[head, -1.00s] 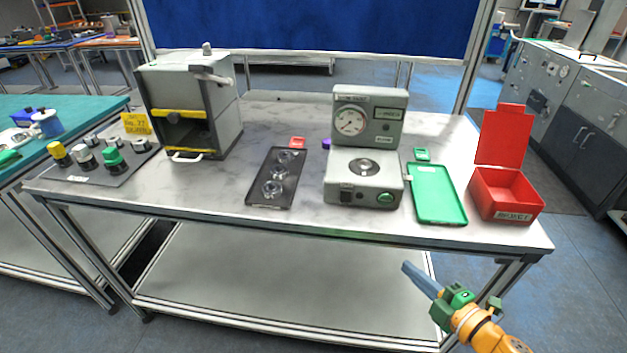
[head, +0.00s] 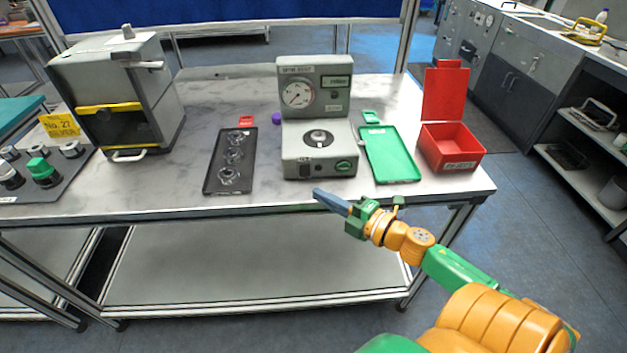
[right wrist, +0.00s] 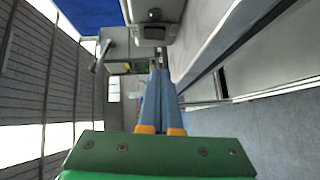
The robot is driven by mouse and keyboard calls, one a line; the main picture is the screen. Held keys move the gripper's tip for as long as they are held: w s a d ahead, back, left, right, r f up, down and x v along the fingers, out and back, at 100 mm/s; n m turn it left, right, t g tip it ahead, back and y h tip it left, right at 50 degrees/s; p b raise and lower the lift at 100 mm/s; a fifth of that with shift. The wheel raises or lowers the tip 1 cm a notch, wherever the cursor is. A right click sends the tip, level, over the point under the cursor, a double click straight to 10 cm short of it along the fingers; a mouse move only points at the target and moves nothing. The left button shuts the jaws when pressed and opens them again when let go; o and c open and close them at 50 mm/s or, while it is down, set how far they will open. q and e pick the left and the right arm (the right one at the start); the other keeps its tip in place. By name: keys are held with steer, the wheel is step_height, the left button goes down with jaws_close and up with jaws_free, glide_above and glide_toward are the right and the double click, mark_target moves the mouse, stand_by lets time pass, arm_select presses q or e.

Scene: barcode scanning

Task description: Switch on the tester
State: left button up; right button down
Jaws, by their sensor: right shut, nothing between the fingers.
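The tester (head: 318,125) is a grey device with a dial gauge on its upright back part and a round metal seat on its lower front block. Its front face carries a dark switch (head: 305,172) at the left and a green button (head: 345,166) at the right. My right gripper (head: 318,194) is shut and empty, just in front of the table's front edge and below the tester's front face. In the right wrist view its two blue fingers (right wrist: 159,100) lie together, and part of the tester (right wrist: 153,32) shows beyond them at the top. My left gripper is not in view.
A black tray with clear round parts (head: 212,182) lies left of the tester. A green tray (head: 389,155) and an open red box (head: 452,160) stand to its right. A grey box-shaped machine (head: 160,90) stands at the left. Bare tabletop separates the machine and black tray.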

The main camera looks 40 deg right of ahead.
mark_target(300, 175)
steer(key=w, duration=0.3)
steer(key=w+d, duration=0.1)
steer(key=w, duration=0.1)
steer(key=shift+w+f, duration=0.2)
steer(key=shift+f, duration=0.15)
steer(key=shift+w+d+f, duration=0.1)
steer(key=shift+w+d, duration=0.15)
steer(key=shift+w, duration=0.05)
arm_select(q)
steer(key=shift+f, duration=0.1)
